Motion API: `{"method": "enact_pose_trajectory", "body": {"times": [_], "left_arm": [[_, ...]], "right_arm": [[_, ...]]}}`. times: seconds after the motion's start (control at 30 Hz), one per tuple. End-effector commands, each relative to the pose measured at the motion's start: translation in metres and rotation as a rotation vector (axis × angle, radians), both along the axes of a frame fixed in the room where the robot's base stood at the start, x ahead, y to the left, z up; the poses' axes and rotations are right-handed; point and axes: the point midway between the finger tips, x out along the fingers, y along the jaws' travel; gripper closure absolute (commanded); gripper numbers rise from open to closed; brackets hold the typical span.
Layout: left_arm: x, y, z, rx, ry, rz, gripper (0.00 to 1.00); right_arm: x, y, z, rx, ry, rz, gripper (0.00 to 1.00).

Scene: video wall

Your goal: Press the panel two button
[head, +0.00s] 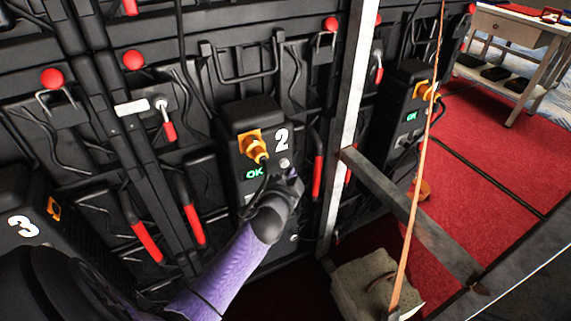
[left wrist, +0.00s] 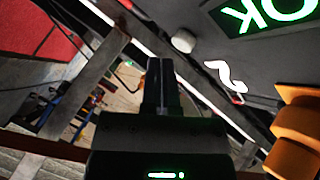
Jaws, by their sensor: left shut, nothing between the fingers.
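The black panel two box (head: 248,120) carries a white number 2, an orange connector (head: 252,146) and a green lit OK display (head: 254,174). A small round grey button (head: 284,163) sits on its face, right of the display. In the left wrist view the button (left wrist: 184,41) is a short grey cylinder near the OK display (left wrist: 268,14). My left gripper (head: 279,180) is in front of the lower part of the box, just below the button. Its shut, empty fingers (left wrist: 163,68) appear close to the button; contact cannot be told. My right gripper is not in view.
A box marked 3 (head: 22,225) is at the left and another box with an OK display (head: 408,105) at the right. A metal post (head: 350,115) and beam (head: 415,220) stand right of panel two. Red-handled levers (head: 318,177) and cables line the wall.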

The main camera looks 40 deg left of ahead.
Motion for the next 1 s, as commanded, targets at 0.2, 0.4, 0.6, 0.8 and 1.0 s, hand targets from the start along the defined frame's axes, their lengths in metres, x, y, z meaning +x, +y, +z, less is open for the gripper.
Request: {"method": "enact_pose_trajectory", "body": {"times": [0.2,0.4,0.6,0.8,1.0], "left_arm": [[0.0,0.0,0.0,0.0,0.0,0.0,1.0],[0.0,0.0,0.0,0.0,0.0,0.0,1.0],[0.0009,0.0022,0.0004,0.0,0.0,0.0,1.0],[0.0032,0.0079,0.0005,0.0,0.0,0.0,1.0],[0.0032,0.0078,0.0002,0.0,0.0,0.0,1.0]], "right_arm": [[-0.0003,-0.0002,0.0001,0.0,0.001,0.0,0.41],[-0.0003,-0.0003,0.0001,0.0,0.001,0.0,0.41],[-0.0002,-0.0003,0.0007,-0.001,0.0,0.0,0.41],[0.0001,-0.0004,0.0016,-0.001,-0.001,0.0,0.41],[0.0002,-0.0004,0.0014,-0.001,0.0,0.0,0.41]]}}
